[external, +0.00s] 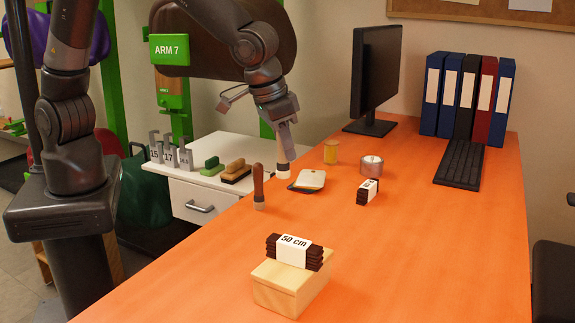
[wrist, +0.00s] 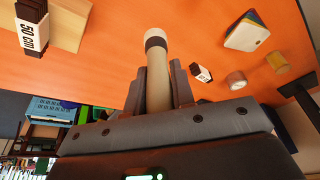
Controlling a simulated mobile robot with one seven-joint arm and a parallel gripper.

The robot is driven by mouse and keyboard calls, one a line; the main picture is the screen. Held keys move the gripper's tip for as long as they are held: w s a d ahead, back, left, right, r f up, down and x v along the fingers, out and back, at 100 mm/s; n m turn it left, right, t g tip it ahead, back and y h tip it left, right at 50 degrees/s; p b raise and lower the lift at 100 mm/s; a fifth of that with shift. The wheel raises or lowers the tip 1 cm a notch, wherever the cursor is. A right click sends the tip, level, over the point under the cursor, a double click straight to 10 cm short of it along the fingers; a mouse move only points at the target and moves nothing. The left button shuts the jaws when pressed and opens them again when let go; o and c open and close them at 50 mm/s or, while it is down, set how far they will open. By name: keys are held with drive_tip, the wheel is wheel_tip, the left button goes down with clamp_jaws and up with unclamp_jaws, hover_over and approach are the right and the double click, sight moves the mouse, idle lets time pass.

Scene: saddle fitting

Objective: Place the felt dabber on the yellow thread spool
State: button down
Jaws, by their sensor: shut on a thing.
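My gripper (external: 286,143) is shut on the felt dabber (wrist: 157,62), a pale tan cylinder with a dark band and a whitish end. In the wrist view the dabber stands out between my two fingers (wrist: 158,88), its whitish end pointing away from me. In the external view only its lower end (external: 283,169) shows below my fingers, near the desk's left edge. The yellow thread spool (external: 331,152) stands upright on the orange desk to the right of my gripper. It also shows at the right of the wrist view (wrist: 277,61). The dabber and the spool are apart.
A wooden-handled tool (external: 259,188) stands at the left edge. A wooden box (external: 291,288) carries another bundle (external: 294,251). The desk's right front is clear.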

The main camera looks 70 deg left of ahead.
drive_tip(key=w+a+r+n, duration=0.2)
drive_tip(key=w+a, duration=0.9)
drive_tip(key=w, duration=0.2)
drive_tip(key=n+y, duration=0.1)
drive_tip(key=n, duration=0.2)
hover_over(332, 142)
wheel_tip(332, 142, down, 5)
drive_tip(key=shift+a+f+g, duration=0.1)
drive_tip(key=shift+f+g, duration=0.2)
drive_tip(key=shift+f, duration=1.65)
drive_tip(key=shift+f, duration=0.1)
drive_tip(key=c, duration=1.2)
unclamp_jaws()
drive_tip(key=shift+c, duration=0.2)
